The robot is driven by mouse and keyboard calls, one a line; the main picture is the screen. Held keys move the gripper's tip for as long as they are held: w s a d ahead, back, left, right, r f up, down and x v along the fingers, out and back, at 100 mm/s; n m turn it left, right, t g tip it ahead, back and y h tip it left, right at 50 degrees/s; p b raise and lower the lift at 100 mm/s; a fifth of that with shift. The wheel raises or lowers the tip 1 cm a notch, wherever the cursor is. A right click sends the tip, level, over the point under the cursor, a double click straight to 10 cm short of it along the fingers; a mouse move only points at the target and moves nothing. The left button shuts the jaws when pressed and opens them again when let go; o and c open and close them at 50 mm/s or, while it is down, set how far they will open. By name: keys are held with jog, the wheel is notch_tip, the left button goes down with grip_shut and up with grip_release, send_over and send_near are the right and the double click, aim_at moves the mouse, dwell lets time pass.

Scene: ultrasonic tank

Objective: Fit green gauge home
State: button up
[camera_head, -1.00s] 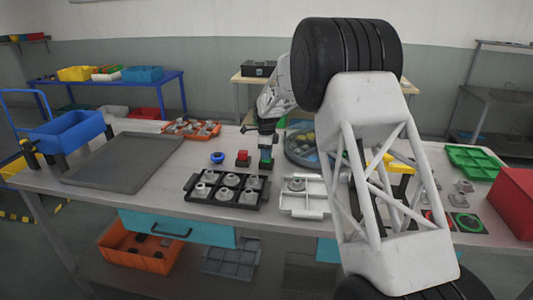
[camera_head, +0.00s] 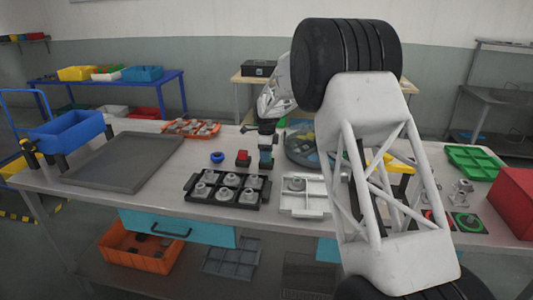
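A small upright piece with a dull green-grey body (camera_head: 265,157), which looks like the green gauge, is at the right end of a short row on the bench, beside a red block and a blue round piece. My gripper (camera_head: 266,132) is dark and small in the view, directly above this piece and touching or very close to it. Its fingers cannot be made out, so its grip is unclear. My large white arm link hides much of the bench right of centre.
A black tray (camera_head: 267,197) with several round metal parts lies in front. The red block (camera_head: 243,158) and blue piece (camera_head: 217,157) stand close to the left. A white divided tray (camera_head: 304,211) and a round grey-blue tub (camera_head: 297,154) lie to the right.

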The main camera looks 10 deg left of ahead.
jog(key=shift+r, duration=0.15)
jog(key=shift+r, duration=3.8)
jog(key=shift+d, duration=0.1)
jog(key=shift+s+d+r, duration=0.15)
jog(key=shift+r, duration=0.1)
jog(key=s+d+r+n, duration=0.3)
jog(key=s+d+r, duration=0.2)
jog(key=s+d, duration=0.4)
jog(key=s+d+r+n+t, duration=0.1)
jog(key=s+d+r+n, duration=0.2)
jog(key=s+d+r, duration=0.5)
jog(key=s+d+r+n, duration=0.3)
jog(key=s+d, duration=0.4)
jog(key=s, duration=0.5)
jog(key=s+d+f+n, duration=0.2)
jog(key=s+d+n, duration=0.1)
jog(key=s, duration=0.8)
jog(key=s+d+f+n+t, duration=0.1)
jog(key=s+d+f+n, duration=0.2)
jog(key=s, duration=0.8)
jog(key=s+d+f+n, duration=0.2)
jog(key=s+d, duration=0.4)
jog(key=s, duration=0.5)
jog(key=shift+s+f+n+t, duration=0.2)
jog(key=shift+s+n+t, duration=0.1)
jog(key=shift+s+n, duration=0.1)
